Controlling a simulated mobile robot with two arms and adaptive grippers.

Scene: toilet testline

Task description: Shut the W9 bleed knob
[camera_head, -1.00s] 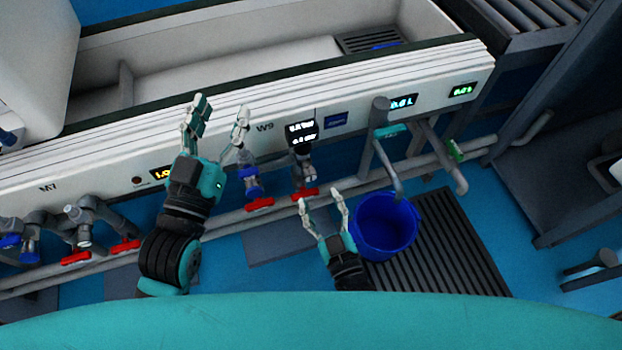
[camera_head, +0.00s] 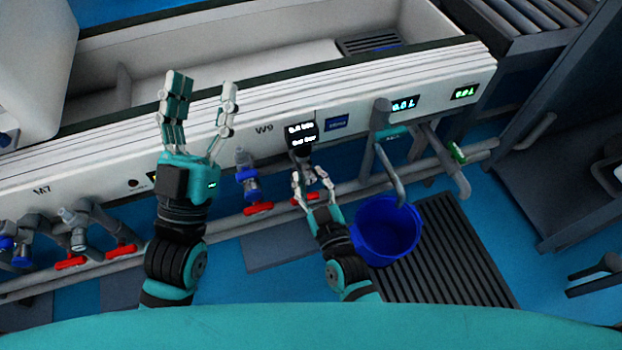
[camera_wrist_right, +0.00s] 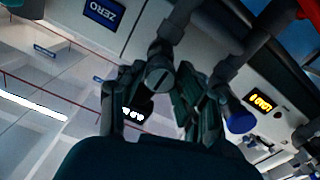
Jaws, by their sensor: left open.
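The W9 label (camera_head: 264,128) is on the white panel in the head view. Below and right of it is a small black gauge (camera_head: 302,133) with a lit display, on a grey pipe fitting with a red handle (camera_head: 303,198). My right gripper (camera_head: 312,180) is at this fitting, fingers spread on either side and partly hiding it. The right wrist view shows a round grey end (camera_wrist_right: 160,75) between the fingers; contact is unclear. I cannot tell for sure which part is the bleed knob. My left gripper (camera_head: 200,105) is open and empty in front of the panel, left of the label.
A blue valve (camera_head: 249,184) with a red handle (camera_head: 258,208) stands between my grippers. A blue bucket (camera_head: 386,231) is right of my right forearm, under a grey spout (camera_head: 390,165). A long grey pipe (camera_head: 225,225) runs along the panel's foot.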

